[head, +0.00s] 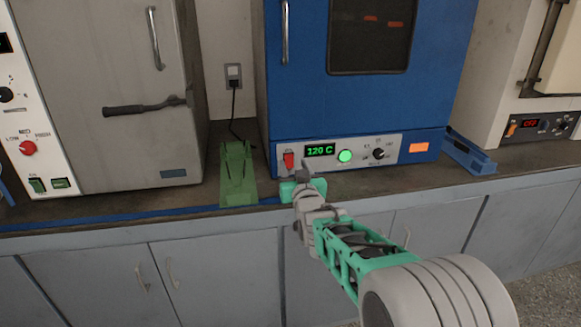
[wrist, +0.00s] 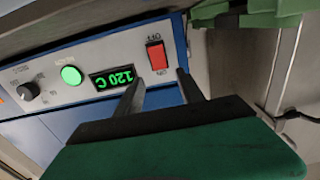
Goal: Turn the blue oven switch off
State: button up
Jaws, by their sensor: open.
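The blue oven (head: 296,102) stands on the bench with a pale control panel along its bottom. Its red rocker switch (head: 289,160) is at the panel's left end; it also shows in the wrist view (wrist: 156,56). The display (head: 320,150) reads 120 C in green, and the round green lamp (head: 344,156) beside it is lit. My gripper (head: 303,173) is just in front of the panel, near the switch. In the wrist view, my gripper (wrist: 160,77) is open and empty, with the switch showing beyond and between its fingertips. I cannot tell whether a finger touches the panel.
A green rack (head: 238,180) stands on the bench left of the panel, close to my gripper. A grey oven (head: 100,90) with its own switches is at left. A blue rack (head: 468,153) and another oven (head: 520,110) are at right. Cabinets (head: 95,275) are below.

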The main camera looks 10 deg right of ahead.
aim_at(289, 155)
jog(key=w, duration=0.4)
jog(key=shift+w, duration=0.35)
jog(key=shift+c, duration=0.4)
grip_shut()
